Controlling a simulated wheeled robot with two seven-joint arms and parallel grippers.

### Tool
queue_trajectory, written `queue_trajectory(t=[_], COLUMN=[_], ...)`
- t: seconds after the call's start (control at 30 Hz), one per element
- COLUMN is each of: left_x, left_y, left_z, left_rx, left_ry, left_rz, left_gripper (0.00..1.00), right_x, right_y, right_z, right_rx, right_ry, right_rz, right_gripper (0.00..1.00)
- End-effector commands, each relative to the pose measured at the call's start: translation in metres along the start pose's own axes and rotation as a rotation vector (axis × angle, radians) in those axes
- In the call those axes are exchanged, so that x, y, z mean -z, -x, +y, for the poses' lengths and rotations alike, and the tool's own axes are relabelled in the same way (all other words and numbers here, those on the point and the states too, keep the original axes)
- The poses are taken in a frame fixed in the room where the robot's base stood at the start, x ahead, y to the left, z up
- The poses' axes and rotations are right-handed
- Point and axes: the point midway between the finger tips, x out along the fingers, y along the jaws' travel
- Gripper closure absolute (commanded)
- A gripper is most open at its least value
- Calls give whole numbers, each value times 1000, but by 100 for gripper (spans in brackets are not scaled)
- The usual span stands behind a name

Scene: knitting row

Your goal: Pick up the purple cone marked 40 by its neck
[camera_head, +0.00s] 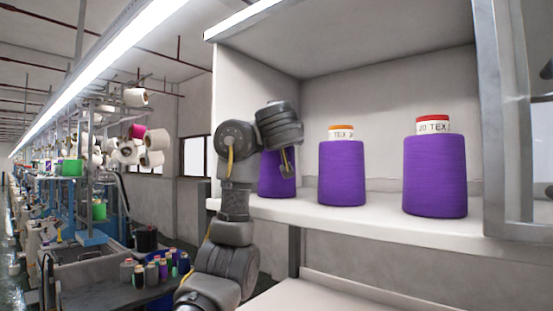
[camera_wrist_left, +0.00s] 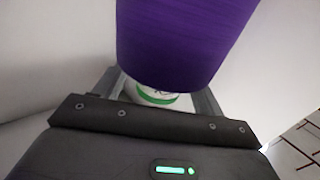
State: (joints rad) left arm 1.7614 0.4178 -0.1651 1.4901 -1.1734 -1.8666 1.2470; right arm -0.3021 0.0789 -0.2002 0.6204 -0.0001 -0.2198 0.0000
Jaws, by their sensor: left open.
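Three purple cones stand upright on the shelf in the head view. The left cone (camera_head: 268,184) is mostly hidden behind my left gripper (camera_head: 285,167). The middle cone (camera_head: 342,174) has an orange top and a label ending in TEX, its number not readable. The right cone (camera_head: 435,178) has a red top and is marked 20 TEX. In the left wrist view a purple cone (camera_wrist_left: 182,38) fills the top. Its white neck with a green ring (camera_wrist_left: 157,97) lies between the open fingers; contact cannot be told. No 40 is readable. My right gripper is not in view.
The white shelf (camera_head: 385,212) has a back wall and a roof close around the cones. A metal frame post (camera_head: 489,110) stands at right. A lower surface (camera_head: 325,293) lies beneath. Several small spools (camera_head: 151,272) stand on a dark table at left.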

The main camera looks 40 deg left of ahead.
Motion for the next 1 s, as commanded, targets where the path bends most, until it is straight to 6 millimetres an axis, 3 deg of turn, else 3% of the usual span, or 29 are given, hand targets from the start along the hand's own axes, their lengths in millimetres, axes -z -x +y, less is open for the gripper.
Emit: queue_trajectory(t=[0.1, 0.37, 0.9, 1.0], left_x=[2, -1, -1, 0], left_y=[-10, -12, -11, -11], left_z=[0, 0, 0, 0], left_rx=[1, -1, -1, -1], left_ry=[-4, -1, -1, 0], left_rz=[-1, -1, 0, 1], left_gripper=[30, 30, 98, 100], right_x=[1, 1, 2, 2], right_y=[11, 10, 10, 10], right_z=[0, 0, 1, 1], right_rx=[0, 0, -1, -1], right_ry=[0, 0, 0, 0], right_rz=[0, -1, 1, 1], right_gripper=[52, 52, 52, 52])
